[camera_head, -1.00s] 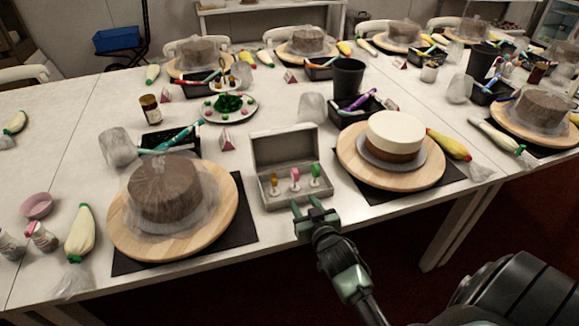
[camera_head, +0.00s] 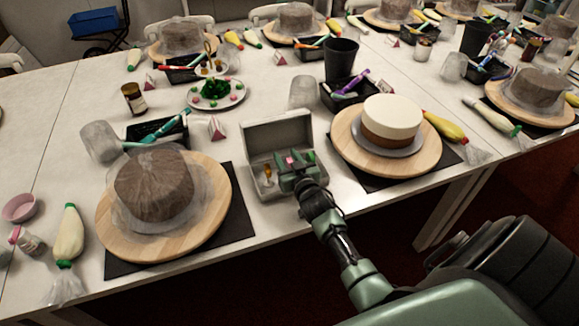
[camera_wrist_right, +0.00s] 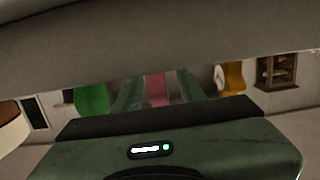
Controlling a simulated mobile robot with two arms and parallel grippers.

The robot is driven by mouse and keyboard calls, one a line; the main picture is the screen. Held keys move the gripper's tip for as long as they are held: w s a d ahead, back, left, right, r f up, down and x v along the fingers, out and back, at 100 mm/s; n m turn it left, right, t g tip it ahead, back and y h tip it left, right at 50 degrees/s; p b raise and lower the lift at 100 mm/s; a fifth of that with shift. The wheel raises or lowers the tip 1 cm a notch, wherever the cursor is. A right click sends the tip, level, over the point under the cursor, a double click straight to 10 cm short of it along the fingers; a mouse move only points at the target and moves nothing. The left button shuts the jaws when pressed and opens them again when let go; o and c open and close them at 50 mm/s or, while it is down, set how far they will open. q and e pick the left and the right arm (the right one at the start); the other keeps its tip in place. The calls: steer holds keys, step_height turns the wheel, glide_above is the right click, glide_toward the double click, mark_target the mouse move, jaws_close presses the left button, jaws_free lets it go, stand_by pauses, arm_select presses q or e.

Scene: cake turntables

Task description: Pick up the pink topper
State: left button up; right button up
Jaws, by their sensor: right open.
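The pink topper (camera_head: 290,160) stands in an open grey box (camera_head: 277,129), between an orange-yellow topper (camera_head: 268,171) and a green one. My right gripper (camera_head: 296,170) is open over the box and largely covers the pink topper in the head view. In the right wrist view the pink topper (camera_wrist_right: 157,90) shows between the two open fingers (camera_wrist_right: 158,92). The green topper (camera_wrist_right: 91,98) is to the left there and the yellow one (camera_wrist_right: 232,76) to the right. I cannot tell whether a finger touches the pink topper. My left gripper is out of view.
A wrapped brown cake (camera_head: 153,184) stands on a round wooden turntable (camera_head: 205,221) left of the box. A white-topped cake (camera_head: 392,115) stands on another turntable (camera_head: 425,150) to the right. The box's raised lid is behind the toppers.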

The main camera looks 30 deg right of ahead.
steer(key=shift+w+f, duration=0.1)
steer(key=shift+w, duration=0.15)
jaws_close()
